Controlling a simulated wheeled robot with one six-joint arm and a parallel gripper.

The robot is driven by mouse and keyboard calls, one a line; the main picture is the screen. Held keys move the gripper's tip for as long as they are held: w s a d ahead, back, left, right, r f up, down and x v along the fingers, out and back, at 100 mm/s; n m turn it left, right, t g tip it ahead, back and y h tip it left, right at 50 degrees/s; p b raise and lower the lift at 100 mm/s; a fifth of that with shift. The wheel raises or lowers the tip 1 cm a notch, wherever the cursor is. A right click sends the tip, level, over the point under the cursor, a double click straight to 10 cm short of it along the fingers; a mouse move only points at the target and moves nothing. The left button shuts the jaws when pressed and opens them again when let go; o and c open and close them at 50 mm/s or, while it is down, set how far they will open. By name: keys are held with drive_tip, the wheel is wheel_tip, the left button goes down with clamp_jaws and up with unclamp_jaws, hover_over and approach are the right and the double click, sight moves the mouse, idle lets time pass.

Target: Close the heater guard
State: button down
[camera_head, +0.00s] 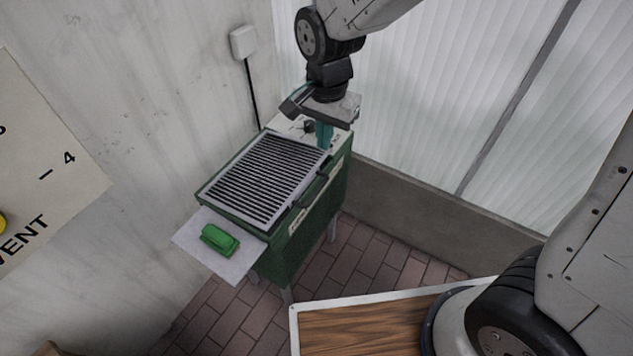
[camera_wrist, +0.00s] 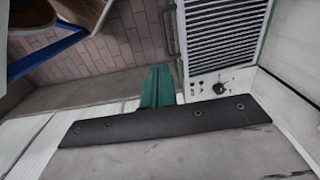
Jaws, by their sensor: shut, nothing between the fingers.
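The heater is a green box on legs (camera_head: 313,218) against the wall. Its guard, a grey-framed grille with dark slats (camera_head: 265,178), lies over the top and looks flat; I cannot tell whether a small gap is left under its edge. A dark handle (camera_head: 312,188) runs along its right edge. In the wrist view the guard (camera_wrist: 222,32) is at the upper right and the handle (camera_wrist: 169,32) beside it. My gripper (camera_head: 324,134) is over the far end of the heater by the control panel, apart from the handle. Its teal fingers (camera_wrist: 157,88) are together and empty.
A white control panel with a dark knob (camera_wrist: 219,87) adjoins the grille. A pale side shelf (camera_head: 190,240) holds a green object (camera_head: 219,239). A white wall box (camera_head: 243,42) has a black cable. A wood-topped surface (camera_head: 360,326) is in front. Brick floor lies right of the heater.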

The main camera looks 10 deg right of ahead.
sight(316, 191)
drive_tip(key=f, duration=0.5)
drive_tip(key=a+f, duration=0.1)
drive_tip(key=f, duration=0.9)
drive_tip(key=shift+w+a+f, duration=0.2)
drive_tip(key=shift+w+a, duration=0.05)
drive_tip(key=f, duration=0.3)
drive_tip(key=s+d+f, duration=0.1)
drive_tip(key=f, duration=0.1)
drive_tip(key=shift+f, duration=0.3)
drive_tip(key=shift+s, duration=0.1)
wheel_tip(316, 191, up, 14)
drive_tip(key=s+d, duration=0.1)
drive_tip(key=d, duration=0.1)
drive_tip(key=shift+r, duration=0.15)
